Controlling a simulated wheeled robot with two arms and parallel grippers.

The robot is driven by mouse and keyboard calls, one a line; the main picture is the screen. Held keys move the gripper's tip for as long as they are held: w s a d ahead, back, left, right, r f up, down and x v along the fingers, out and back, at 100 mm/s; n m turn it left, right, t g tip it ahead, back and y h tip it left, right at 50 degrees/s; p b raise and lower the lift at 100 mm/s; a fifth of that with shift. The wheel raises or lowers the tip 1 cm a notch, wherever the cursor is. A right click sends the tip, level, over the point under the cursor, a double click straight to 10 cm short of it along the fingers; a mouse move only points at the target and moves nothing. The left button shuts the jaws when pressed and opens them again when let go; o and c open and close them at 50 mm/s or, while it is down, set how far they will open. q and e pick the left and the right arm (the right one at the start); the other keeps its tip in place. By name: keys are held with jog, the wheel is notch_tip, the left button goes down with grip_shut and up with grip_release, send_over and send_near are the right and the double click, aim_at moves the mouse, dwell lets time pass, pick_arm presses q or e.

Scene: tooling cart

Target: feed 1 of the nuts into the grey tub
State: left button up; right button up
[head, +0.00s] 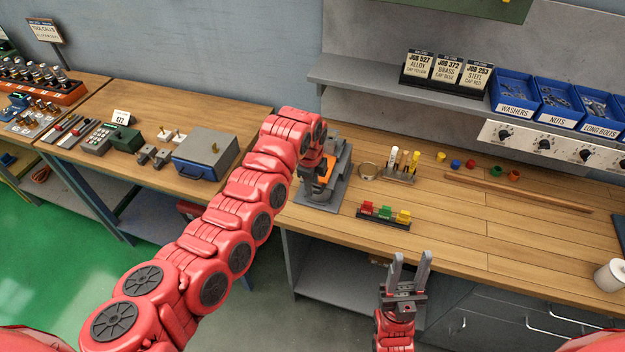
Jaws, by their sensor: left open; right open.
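The blue bin labelled NUTS (557,122) stands on the shelf at the upper right, with small metal pieces in it. My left gripper (316,166) is at the end of the red arm, over a grey and orange device (325,194) on the bench; its fingers are hard to make out there, and it is far from the nuts. My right gripper (408,262) is open and empty, fingers pointing up, in front of the bench's front edge. I cannot pick out a grey tub for certain; the arm hides part of the bench.
Blue bins for washers (514,108) and long bolts (598,128) flank the nuts. A rack of red, green and yellow pieces (383,215), a tube stand (400,177) and a wooden rod (518,193) lie on the bench. A white cup (610,276) stands right.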

pick_arm(q)
jog(key=shift+w+f, duration=0.25)
jog(key=shift+f, duration=0.75)
jog(key=shift+c, duration=0.2)
grip_shut()
dwell(0.6)
